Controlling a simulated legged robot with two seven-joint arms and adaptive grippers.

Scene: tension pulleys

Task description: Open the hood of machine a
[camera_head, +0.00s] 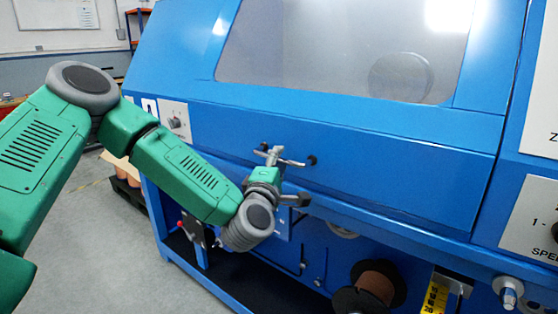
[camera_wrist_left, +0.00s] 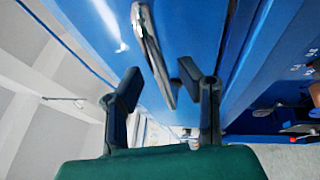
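Machine a is the large blue machine marked "A". Its hood (camera_head: 340,128) is closed, with a grey window in the sloped upper part. A metal bar handle (camera_head: 292,162) is mounted on the hood's front face. My left gripper (camera_head: 282,178) is right at the handle, just below and in front of it. In the left wrist view the handle (camera_wrist_left: 151,48) runs down between the two dark, spread fingers of the left gripper (camera_wrist_left: 158,82). The fingers look apart from the bar; how deep it sits between them is hard to tell. My right gripper is in neither view.
A knob panel (camera_head: 174,121) is on the machine's left front. Below the hood are an open frame and a dark spool (camera_head: 370,287). Another labelled control panel (camera_head: 530,220) is at the right. Grey floor (camera_head: 105,255) is free at the left.

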